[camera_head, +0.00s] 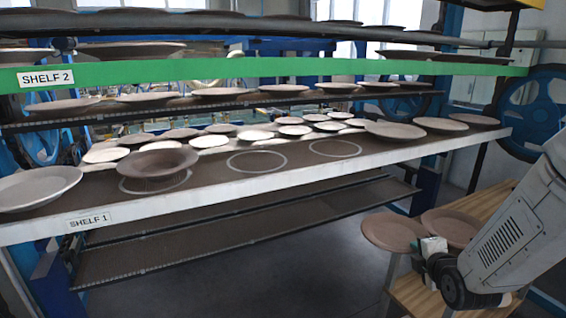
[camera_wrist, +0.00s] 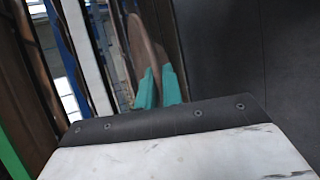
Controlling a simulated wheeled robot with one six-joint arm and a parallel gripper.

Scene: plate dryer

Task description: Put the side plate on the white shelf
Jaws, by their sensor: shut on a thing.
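The side plate (camera_head: 393,231) is brown and round, and it is held by its edge at the lower right of the head view. My gripper (camera_head: 432,248) is shut on it, beside the wooden table. In the wrist view the plate (camera_wrist: 146,48) shows edge-on between the teal fingertips (camera_wrist: 158,88). The white shelf (camera_head: 290,181), labelled SHELF 1, runs across the head view, up and left of my gripper. Its white edge also shows in the wrist view (camera_wrist: 82,50). Two ring marks on it are bare; a plate (camera_head: 157,162) sits over a third.
Another brown plate (camera_head: 455,225) is at the wooden table (camera_head: 487,203), close to my gripper. Several plates stand on the shelf's left end, right end and back. The green-edged SHELF 2 (camera_head: 290,68) hangs above. A blue wheel (camera_head: 540,110) stands at the right.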

